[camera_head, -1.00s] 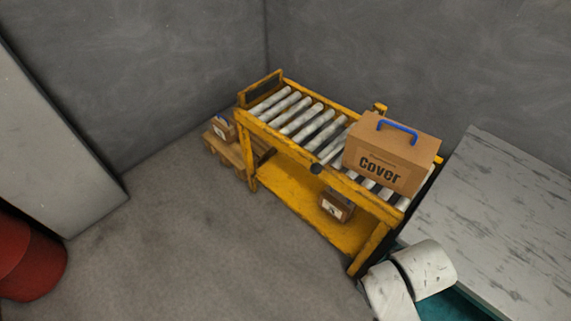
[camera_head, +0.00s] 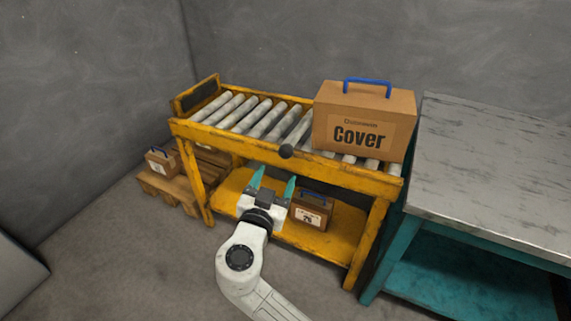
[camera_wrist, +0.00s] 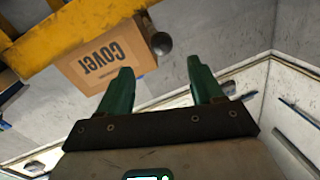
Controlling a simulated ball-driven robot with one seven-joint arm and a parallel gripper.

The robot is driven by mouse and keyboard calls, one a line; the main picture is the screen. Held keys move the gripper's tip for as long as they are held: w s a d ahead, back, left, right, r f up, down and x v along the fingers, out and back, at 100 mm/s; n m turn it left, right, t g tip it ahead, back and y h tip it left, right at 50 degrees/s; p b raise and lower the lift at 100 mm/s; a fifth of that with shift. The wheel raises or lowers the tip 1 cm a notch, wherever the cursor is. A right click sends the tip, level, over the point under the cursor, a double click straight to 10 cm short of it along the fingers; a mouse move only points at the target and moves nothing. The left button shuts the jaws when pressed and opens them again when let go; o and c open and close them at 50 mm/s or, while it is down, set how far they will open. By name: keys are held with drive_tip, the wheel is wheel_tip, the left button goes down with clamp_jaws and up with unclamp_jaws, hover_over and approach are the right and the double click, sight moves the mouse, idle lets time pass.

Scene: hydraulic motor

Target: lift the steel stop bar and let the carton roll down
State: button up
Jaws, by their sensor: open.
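The brown carton (camera_head: 362,125) marked "Cover", with a blue handle, sits upright on the right part of the yellow roller conveyor (camera_head: 300,172). The carton shows upside down in the wrist view (camera_wrist: 100,50). The steel stop bar (camera_head: 298,133) lies across the rollers just left of the carton; its dark round end (camera_head: 286,151) sticks out over the front rail. That end also shows in the wrist view (camera_wrist: 161,43), beyond the fingertips. My gripper (camera_head: 274,178) is open and empty, with teal fingers, in front of the conveyor and below the bar's end. It also fills the lower wrist view (camera_wrist: 160,68).
A small carton (camera_head: 311,209) sits on the conveyor's lower shelf, behind my gripper. A wooden pallet (camera_head: 168,190) with another small carton (camera_head: 161,162) is at left. A grey-topped teal workbench (camera_head: 490,165) stands close at right. The rollers left of the bar are clear.

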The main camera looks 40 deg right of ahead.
sight(284, 156)
drive_tip(key=x, duration=1)
drive_tip(key=shift+w+d+r+b, duration=0.15)
drive_tip(key=shift+w+d+b, duration=0.05)
drive_tip(key=shift+d+b, duration=0.15)
drive_tip(key=shift+c, duration=0.2)
drive_tip(key=shift+a, duration=0.1)
clamp_jaws()
